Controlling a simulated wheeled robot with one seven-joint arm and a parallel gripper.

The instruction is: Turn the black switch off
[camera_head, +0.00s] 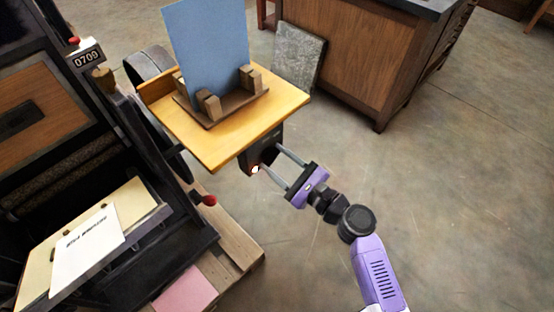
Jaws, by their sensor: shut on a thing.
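The black switch (261,146) is a dark box mounted under the front right edge of the yellow wooden shelf (215,147). A small bright red-white light (255,169) glows at its lower left corner. My gripper (270,158) reaches it from the lower right, its two grey fingers pointing at the box with one on each side of its near face. The fingers are shut on the black switch, with a gap between them. The exact contact at the fingertips and the position of the switch's moving part are too small to tell.
A blue board (207,45) stands in a wooden holder on the shelf, above the switch. A large black press (150,240) with a red-knobbed lever (209,200) stands at left. A wooden cabinet (345,50) is behind. The floor at right is clear.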

